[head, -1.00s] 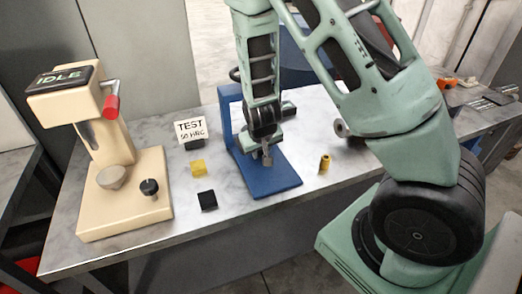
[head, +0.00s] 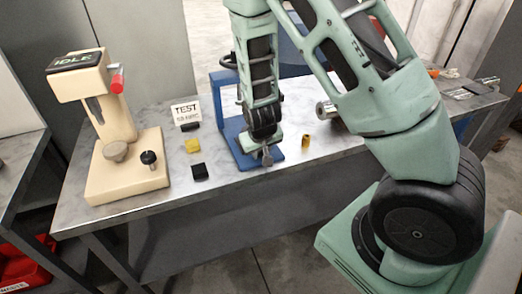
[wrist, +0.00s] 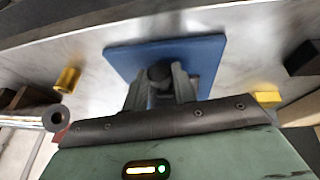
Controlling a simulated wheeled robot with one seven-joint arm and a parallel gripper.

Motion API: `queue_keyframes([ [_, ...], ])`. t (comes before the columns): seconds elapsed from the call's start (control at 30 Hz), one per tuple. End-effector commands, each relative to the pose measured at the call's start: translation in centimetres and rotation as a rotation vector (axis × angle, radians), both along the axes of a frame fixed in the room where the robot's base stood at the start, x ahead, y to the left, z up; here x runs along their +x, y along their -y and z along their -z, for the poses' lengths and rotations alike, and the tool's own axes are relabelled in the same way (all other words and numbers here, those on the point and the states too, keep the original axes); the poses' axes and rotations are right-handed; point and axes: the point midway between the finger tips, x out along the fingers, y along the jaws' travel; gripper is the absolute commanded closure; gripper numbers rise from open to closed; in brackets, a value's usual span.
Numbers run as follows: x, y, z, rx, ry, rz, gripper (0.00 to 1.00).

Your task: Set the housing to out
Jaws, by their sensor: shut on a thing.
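My gripper (head: 267,157) points down over the front part of the blue stand's base (head: 247,162). In the wrist view my gripper (wrist: 160,90) is shut on a dark round-ended piece (wrist: 159,71), in front of the blue base (wrist: 120,58). Most of this piece is hidden by the fingers, and I cannot tell whether it touches the base. No part is clearly marked as the housing. My arm hides part of the blue stand.
A cream tester (head: 108,185) reading IDLE, with a red-ended handle (head: 117,79), stands left. A TEST sign (head: 186,112), yellow block (head: 193,146) and black block (head: 200,172) lie between. A brass cylinder (head: 306,140) and silver cylinder (head: 326,113) are right of the stand.

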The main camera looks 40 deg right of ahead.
Motion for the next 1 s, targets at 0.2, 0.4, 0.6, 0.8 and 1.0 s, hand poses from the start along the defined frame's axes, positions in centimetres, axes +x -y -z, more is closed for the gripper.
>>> queue_keyframes([
  [0.2,0.0,0.0,0.0,0.0,-0.001,0.0,0.68],
  [0.4,0.0,0.0,0.0,0.0,0.0,0.0,0.51],
  [0.6,0.0,-0.1,-0.3,0.001,0.001,-0.001,0.51],
  [0.8,-0.8,-0.8,-2.7,0.0,0.005,-0.003,0.51],
  [1.0,-2.2,-1.8,-6.7,0.0,0.002,-0.005,0.51],
])
